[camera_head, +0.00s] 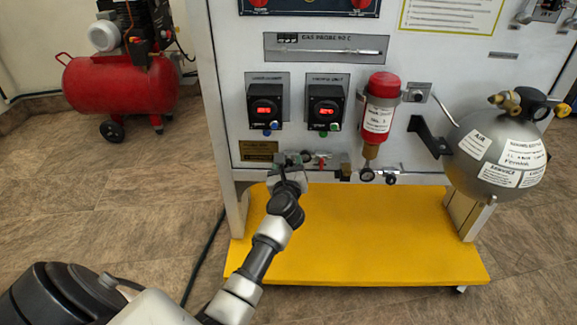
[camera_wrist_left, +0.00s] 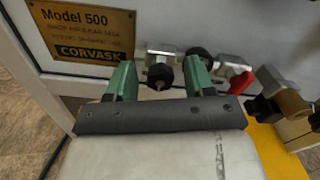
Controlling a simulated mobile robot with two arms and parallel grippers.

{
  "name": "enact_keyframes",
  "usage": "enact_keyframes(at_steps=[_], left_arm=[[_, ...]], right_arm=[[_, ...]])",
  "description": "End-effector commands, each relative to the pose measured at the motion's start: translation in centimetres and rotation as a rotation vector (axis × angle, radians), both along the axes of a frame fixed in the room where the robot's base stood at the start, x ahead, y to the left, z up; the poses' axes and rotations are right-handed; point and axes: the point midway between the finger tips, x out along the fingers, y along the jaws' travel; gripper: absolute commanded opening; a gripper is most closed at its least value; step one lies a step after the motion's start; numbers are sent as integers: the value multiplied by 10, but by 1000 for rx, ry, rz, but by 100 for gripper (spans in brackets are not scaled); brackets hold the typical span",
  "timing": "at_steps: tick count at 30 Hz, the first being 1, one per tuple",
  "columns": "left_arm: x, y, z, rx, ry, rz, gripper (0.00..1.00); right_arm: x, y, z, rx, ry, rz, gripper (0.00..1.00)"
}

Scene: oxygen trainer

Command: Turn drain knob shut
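My left gripper (camera_head: 291,160) reaches the row of fittings along the lower edge of the trainer panel. In the left wrist view its two green fingers (camera_wrist_left: 160,77) are spread apart. A small black knob (camera_wrist_left: 159,74) on a metal valve shows between the fingers, with visible gaps on both sides. I take it to be the drain knob, but no label on it is readable. Whether the fingertips reach past it in depth is hard to tell. In the head view the gripper hides this knob. My right gripper is not in view.
Right of the fingers are a second dark knob (camera_wrist_left: 204,57), a red lever (camera_wrist_left: 240,82) and a brass fitting (camera_wrist_left: 291,101). A Corvask plate (camera_wrist_left: 82,31) is at the left. A red cylinder (camera_head: 378,115) and grey sphere (camera_head: 497,155) stand right; a yellow base (camera_head: 360,240) lies below.

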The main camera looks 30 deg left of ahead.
Motion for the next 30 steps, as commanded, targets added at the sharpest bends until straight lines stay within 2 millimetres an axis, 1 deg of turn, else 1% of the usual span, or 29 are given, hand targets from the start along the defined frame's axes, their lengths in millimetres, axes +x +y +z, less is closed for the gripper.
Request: enact_keyframes(at_steps=[1,9,10,19,28,29,30], left_arm=[[0,0,0,0,0,0,47],[0,0,0,0,0,0,6],[0,0,0,0,0,0,4],[0,-1,1,37,24,1,4],[0,-1,3,191,121,-1,4],[0,-1,3,212,133,-1,4],[0,-1,3,240,152,-1,4]], right_arm=[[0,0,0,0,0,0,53],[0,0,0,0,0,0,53],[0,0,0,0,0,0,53],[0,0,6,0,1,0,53],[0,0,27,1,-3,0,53],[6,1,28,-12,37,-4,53],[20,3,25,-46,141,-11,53]])
